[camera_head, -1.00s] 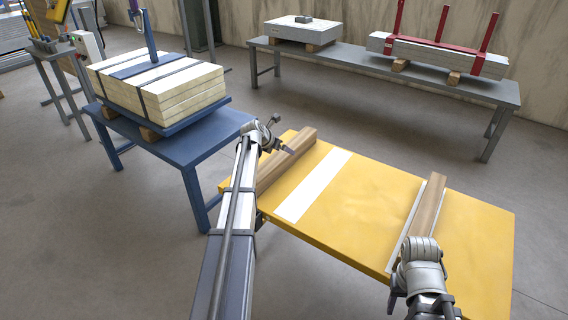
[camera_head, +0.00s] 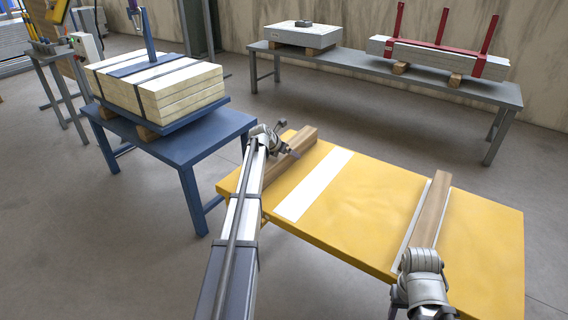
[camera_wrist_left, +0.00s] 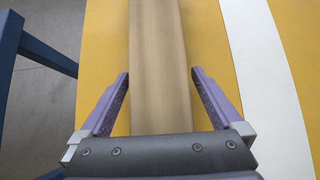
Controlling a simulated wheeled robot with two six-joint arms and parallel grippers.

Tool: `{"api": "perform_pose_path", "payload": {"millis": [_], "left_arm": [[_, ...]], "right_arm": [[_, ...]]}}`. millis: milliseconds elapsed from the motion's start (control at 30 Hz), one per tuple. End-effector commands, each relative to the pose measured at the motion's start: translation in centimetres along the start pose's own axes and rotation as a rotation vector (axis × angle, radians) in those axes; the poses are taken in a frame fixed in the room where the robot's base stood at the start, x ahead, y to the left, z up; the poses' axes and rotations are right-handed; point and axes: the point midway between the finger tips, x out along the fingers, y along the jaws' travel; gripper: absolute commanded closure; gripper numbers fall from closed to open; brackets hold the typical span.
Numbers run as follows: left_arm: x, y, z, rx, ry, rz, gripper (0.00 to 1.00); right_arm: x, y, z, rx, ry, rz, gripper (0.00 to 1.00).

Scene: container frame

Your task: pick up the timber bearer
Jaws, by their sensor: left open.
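A brown timber bearer (camera_head: 290,152) lies on the left part of the yellow table (camera_head: 375,190). In the left wrist view the bearer (camera_wrist_left: 160,60) runs up the middle of the picture. My left gripper (camera_wrist_left: 160,74) is open, with one purple finger on each side of the bearer and a gap to it on both sides. In the head view my left gripper (camera_head: 287,140) is over this bearer. I cannot tell its height above the table. A second timber bearer (camera_head: 431,210) lies on a white strip at the right. My right arm's wrist covers its near end; its fingers are not clear.
A white stripe (camera_head: 313,186) crosses the table between the bearers, with clear yellow surface around it. A blue table (camera_head: 200,150) with strapped pale slabs (camera_head: 160,85) stands at the left. A long grey bench (camera_head: 375,70) with loads stands behind.

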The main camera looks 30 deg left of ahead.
Motion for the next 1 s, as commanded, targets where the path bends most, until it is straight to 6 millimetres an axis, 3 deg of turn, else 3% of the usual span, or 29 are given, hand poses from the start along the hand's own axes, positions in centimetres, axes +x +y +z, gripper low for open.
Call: {"api": "perform_pose_path", "payload": {"millis": [267,1000], "left_arm": [[0.46,0.02,0.03,0.0,0.0,0.001,0.01],[0.44,0.03,-0.01,0.0,0.001,0.0,0.84]], "right_arm": [[0.29,-0.05,-0.03,-0.001,0.0,-0.001,0.5],[0.3,-0.05,-0.02,-0.001,0.0,-0.001,0.5]]}}
